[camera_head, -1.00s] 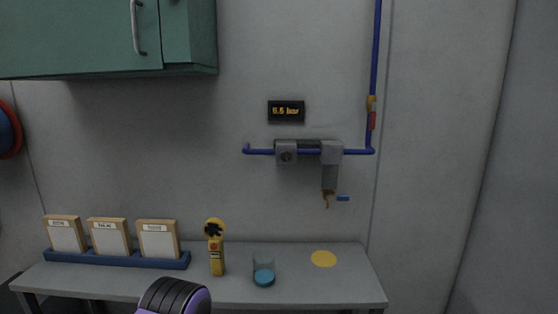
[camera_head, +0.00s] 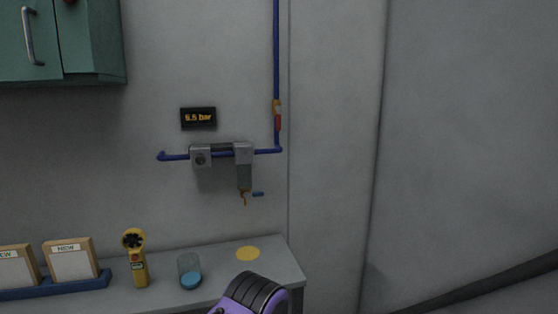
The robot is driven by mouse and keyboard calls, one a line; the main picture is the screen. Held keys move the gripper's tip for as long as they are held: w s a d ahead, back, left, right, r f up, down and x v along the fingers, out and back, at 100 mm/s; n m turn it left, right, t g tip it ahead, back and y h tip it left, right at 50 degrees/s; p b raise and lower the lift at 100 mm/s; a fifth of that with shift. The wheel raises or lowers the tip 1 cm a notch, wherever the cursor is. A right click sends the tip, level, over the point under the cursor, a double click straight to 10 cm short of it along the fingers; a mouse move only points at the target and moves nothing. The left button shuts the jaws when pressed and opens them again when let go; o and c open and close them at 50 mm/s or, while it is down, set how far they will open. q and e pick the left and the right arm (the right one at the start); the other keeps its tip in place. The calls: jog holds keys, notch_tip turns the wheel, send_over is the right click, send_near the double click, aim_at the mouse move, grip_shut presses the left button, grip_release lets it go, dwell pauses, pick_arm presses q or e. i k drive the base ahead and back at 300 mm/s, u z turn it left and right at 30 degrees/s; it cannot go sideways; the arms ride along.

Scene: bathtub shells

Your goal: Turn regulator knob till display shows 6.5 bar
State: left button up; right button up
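The display (camera_head: 198,118) is a small black box on the wall with orange digits. It reads as x.5 bar; the first digit is too blurred to be sure of, 5 or 6. Below it the regulator is fixed on a blue pipe. It has a grey block with a round dial or knob face (camera_head: 201,158) on the left and a taller grey unit (camera_head: 244,165) on the right, with a small brass outlet under it. Nothing touches the regulator. A purple and black part of my own arm shows at the bottom edge. Neither of my grippers is in view.
The grey bench (camera_head: 222,285) below carries a yellow handheld meter (camera_head: 137,262), a clear cup with blue (camera_head: 190,272), a yellow disc (camera_head: 248,253) and a blue card rack (camera_head: 65,288). A green cabinet (camera_head: 95,45) hangs upper left. The wall on the right is bare.

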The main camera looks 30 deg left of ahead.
aim_at(200, 158)
jog(key=z, duration=0.25)
jog(key=i, duration=1.15)
jog(key=u, duration=1.35)
